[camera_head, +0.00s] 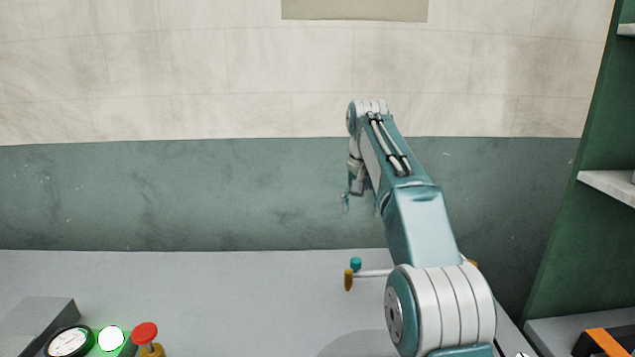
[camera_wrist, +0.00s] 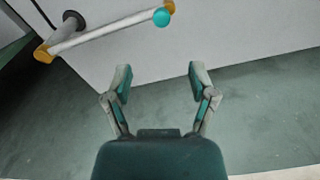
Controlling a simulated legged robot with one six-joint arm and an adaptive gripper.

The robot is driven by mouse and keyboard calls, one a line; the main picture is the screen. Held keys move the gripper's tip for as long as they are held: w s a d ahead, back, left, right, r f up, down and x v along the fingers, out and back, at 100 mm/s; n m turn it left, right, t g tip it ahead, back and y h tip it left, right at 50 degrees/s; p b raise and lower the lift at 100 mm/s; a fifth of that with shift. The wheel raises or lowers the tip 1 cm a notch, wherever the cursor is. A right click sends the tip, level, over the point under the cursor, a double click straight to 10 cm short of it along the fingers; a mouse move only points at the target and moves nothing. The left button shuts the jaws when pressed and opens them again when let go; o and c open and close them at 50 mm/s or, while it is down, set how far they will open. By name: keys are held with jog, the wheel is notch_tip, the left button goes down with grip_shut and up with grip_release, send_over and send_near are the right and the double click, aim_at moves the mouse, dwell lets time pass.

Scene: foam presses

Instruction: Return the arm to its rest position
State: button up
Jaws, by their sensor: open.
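My arm (camera_head: 418,220) rises from the lower right in the head view, bent at the top, with its end hanging down in front of the wall. My gripper (camera_head: 346,203) is small there and hangs in the air above the grey surface. In the wrist view my gripper (camera_wrist: 157,70) has its two fingers well apart, with nothing between them. A lever with a white bar (camera_wrist: 105,32) and a teal knob (camera_wrist: 162,18) lies beyond the fingertips, apart from them. The teal knob also shows in the head view (camera_head: 356,264), left of my arm.
At the lower left are a gauge (camera_head: 70,342), a lit green button (camera_head: 111,339) and a red knob (camera_head: 145,333). Green shelving (camera_head: 570,200) stands on the right, with an orange and black object (camera_head: 603,343) low down. The grey surface (camera_head: 200,290) is mostly clear.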

jog(key=s+d+r+n+t, duration=0.1)
jog(key=s, duration=0.8)
jog(key=s+d+r+t, duration=0.1)
jog(key=s+t, duration=0.1)
jog(key=s, duration=0.8)
jog(key=s+f+n+t, duration=0.1)
jog(key=s+f, duration=0.5)
jog(key=s, duration=0.2)
jog(key=s+d+f+t, duration=0.1)
jog(key=s+f, duration=0.6)
jog(key=s, duration=0.2)
jog(key=shift+s+n, duration=0.3)
jog(key=shift+n, duration=0.1)
